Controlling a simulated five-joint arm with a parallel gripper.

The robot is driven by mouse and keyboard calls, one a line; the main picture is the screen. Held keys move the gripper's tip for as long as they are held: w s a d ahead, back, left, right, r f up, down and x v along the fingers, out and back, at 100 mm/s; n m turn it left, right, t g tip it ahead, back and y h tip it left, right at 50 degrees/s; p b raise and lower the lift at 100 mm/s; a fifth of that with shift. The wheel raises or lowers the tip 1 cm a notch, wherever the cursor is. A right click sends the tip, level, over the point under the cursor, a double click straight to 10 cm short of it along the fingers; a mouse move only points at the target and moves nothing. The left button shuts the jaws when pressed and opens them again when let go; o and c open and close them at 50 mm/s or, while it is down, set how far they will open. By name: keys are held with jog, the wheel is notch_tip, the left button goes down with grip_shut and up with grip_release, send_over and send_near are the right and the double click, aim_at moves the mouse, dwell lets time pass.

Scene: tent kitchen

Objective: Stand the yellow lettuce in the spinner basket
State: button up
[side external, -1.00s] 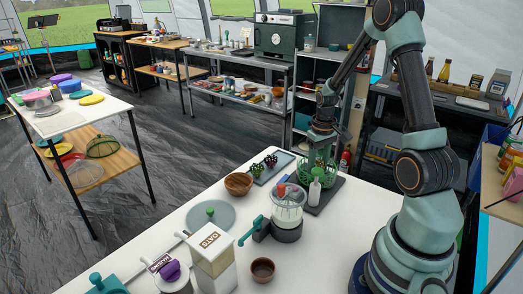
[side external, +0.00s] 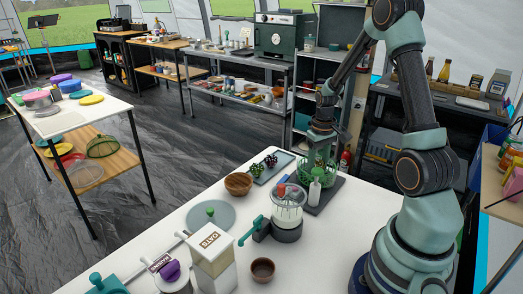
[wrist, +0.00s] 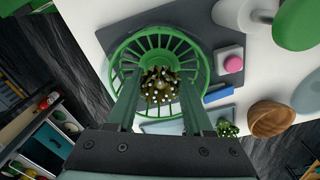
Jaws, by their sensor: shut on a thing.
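The green spinner basket (side external: 309,170) stands at the far right end of the white table, and its round ribbed rim also shows in the wrist view (wrist: 196,50). My gripper (side external: 320,152) points down into it. In the wrist view my gripper (wrist: 160,92) is shut on the yellow lettuce (wrist: 160,82), a frilly yellowish-brown head with pale tips. The lettuce is within the ring of the basket, between the two fingers. Its lower end is hidden, so I cannot tell whether it touches the basket floor. In the side view the lettuce is hidden.
An oats box (side external: 213,262) stands nearer.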

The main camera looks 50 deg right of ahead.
aim_at(318, 163)
jog(key=shift+f, duration=0.45)
jog(key=o, duration=0.7)
jog(key=shift+r, duration=5.5)
jog(key=a+r+n+t, duration=0.1)
jog(key=a+r, duration=0.2)
jog(key=a, duration=0.5)
jog(key=s+a+r+n+t, duration=0.1)
jog(key=a+r, duration=0.3)
jog(key=a, duration=0.4)
jog(key=s+a+r+n+t, duration=0.1)
jog(key=a+r+n+t, duration=0.1)
jog(key=a, duration=0.6)
jog(key=shift+s+r+n+t, duration=0.2)
jog(key=shift+r+n+t, duration=0.1)
jog(key=shift+r+t, duration=0.5)
